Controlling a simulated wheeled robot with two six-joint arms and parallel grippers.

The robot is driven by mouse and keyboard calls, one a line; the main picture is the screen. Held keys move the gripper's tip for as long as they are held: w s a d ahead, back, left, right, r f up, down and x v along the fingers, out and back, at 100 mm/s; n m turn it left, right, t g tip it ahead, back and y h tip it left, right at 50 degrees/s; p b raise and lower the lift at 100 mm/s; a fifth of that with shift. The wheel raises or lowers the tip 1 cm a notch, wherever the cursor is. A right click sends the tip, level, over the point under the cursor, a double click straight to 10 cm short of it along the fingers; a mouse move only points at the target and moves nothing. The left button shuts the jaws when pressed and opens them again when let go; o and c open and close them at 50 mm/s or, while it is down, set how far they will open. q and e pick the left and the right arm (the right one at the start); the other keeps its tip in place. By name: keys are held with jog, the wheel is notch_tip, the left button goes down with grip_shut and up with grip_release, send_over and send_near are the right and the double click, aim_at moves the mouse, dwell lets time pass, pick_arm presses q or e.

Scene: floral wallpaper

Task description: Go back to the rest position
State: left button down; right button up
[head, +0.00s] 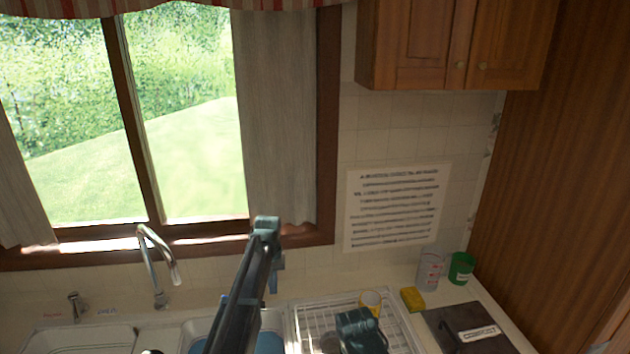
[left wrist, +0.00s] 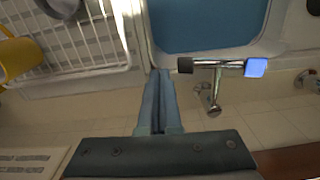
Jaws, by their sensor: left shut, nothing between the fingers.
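My left gripper (head: 273,283) hangs down from the raised end of my left arm, in front of the window's right edge and above the counter. In the left wrist view its fingers (left wrist: 160,75) are shut together with nothing between them, over the strip between the blue sink basin and the dish rack. They appear clear of the surfaces below. A dark teal, blocky shape at the bottom of the head view, over the rack, looks like part of my right gripper. Its fingers cannot be made out.
The white dish rack (head: 302,318) holds a yellow mug (head: 370,301). A chrome faucet (head: 158,268) rises left of my left gripper. A yellow sponge (head: 412,299), a clear cup (head: 430,270), a green cup (head: 461,267) and a dark compost box (head: 468,330) stand right. A wooden cabinet (head: 420,45) hangs above.

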pick_arm(q)
jog(key=s+d+f+m+b, duration=0.2)
jog(key=s+d, duration=0.2)
jog(key=s, duration=0.6)
jog(key=s+d+f+m+b, duration=0.2)
jog(key=s+d, duration=0.3)
jog(key=s, duration=0.5)
jog(key=s+d+f+m+y+b, duration=0.1)
jog(key=s+d+f+m+b, duration=0.1)
jog(key=s, duration=0.8)
jog(key=shift+s+d+f, duration=0.3)
jog(key=shift+d+f, duration=0.2)
jog(key=shift+d, duration=0.75)
